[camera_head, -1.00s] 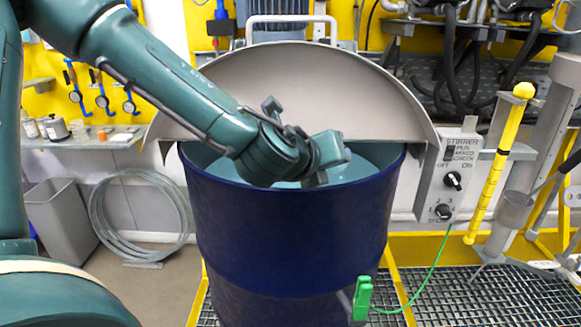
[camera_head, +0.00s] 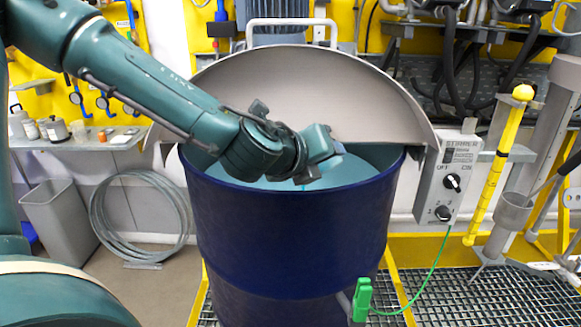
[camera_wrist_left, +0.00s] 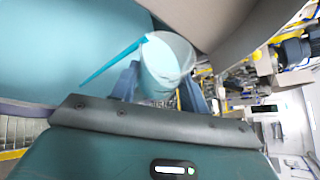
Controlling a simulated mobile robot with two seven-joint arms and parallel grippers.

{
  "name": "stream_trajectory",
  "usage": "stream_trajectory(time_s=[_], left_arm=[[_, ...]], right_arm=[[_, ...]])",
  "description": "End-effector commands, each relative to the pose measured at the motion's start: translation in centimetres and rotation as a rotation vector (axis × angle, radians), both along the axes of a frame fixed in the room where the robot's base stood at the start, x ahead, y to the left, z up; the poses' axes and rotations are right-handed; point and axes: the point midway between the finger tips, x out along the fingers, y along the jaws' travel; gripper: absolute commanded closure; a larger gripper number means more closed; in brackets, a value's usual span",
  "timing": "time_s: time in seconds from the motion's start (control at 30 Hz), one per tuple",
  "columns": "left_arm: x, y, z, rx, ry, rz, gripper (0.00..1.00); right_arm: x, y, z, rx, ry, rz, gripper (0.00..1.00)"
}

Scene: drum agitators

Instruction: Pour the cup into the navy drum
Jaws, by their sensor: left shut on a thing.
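The navy drum (camera_head: 290,235) stands open at the centre of the head view, with pale blue liquid inside. My left gripper (camera_head: 325,155) is over its opening, behind the front rim. In the left wrist view the gripper (camera_wrist_left: 160,88) is shut on a translucent cup (camera_wrist_left: 168,58), one finger on each side. The cup holds pale blue contents and is tipped. A thin blue stream (camera_wrist_left: 112,64) runs from its rim towards the drum's liquid (camera_wrist_left: 70,45). In the head view the cup is hidden by the gripper. My right gripper is not in view.
A grey half-round lid (camera_head: 300,95) stands raised behind the opening. A switch box (camera_head: 448,185) and a yellow rod (camera_head: 500,165) are at the right. A green clamp (camera_head: 362,299) with a cable hangs at the drum's front. A grey bin (camera_head: 55,215) stands at the left.

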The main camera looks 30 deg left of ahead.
Motion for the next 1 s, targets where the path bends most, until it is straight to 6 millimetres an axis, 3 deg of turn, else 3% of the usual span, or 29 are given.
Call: stream_trajectory(time_s=[1.0], left_arm=[[0.01, 0.42, -0.54, -0.114, -0.003, 0.001, 0.79]], right_arm=[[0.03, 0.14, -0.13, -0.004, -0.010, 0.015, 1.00]])
